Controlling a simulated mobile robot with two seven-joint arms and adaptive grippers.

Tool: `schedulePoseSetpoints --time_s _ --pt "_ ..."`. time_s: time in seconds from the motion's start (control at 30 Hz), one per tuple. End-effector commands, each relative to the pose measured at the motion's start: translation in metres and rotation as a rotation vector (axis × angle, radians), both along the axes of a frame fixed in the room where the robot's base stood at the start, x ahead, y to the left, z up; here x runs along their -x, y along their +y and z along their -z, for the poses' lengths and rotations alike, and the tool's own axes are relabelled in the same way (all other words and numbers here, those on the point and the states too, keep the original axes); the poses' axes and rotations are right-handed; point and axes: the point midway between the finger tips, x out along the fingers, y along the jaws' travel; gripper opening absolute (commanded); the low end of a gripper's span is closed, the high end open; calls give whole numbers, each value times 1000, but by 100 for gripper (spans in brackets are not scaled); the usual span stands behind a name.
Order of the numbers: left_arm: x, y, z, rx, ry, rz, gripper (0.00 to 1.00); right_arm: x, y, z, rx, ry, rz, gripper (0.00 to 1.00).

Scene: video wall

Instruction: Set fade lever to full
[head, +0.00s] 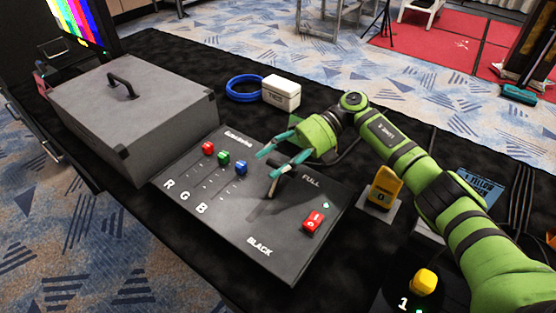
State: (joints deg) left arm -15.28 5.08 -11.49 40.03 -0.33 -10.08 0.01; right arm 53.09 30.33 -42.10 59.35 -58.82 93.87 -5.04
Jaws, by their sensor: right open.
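The grey control panel (225,212) lies on the black table, with the words FULL and BLACK at opposite ends of its right part. The fade lever (271,189) appears to be the short dark stick rising between these words, nearer FULL; its exact setting is hard to read. My right gripper (265,164) is open, its teal fingers pointing left just above the panel. The lower fingertip is right at the lever's top; I cannot tell whether they touch. My left gripper is out of view.
Red (208,148), green (223,157) and blue (240,167) slider knobs sit left of the gripper. A red switch (314,220) is at the panel's right. A grey case (135,115), blue cable coil (244,88), white box (281,92) and yellow device (385,186) stand around it.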

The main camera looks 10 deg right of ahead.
Motion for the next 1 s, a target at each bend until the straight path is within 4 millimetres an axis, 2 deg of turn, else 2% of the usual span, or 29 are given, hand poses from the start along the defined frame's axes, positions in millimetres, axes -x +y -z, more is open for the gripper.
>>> schedulePoseSetpoints --time_s 0.03,0.17,0.4,0.6,1.0 --pt "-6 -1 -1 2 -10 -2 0 0 -1 0 1 0 0 53" --pt "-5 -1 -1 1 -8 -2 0 -5 -11 -4 1 -1 3 53" --pt "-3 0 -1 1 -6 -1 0 -18 -55 -21 1 -1 6 53" --pt "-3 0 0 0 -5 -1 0 -26 -85 -32 -1 1 4 53" --pt "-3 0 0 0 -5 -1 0 -32 -105 -37 0 4 -2 53"
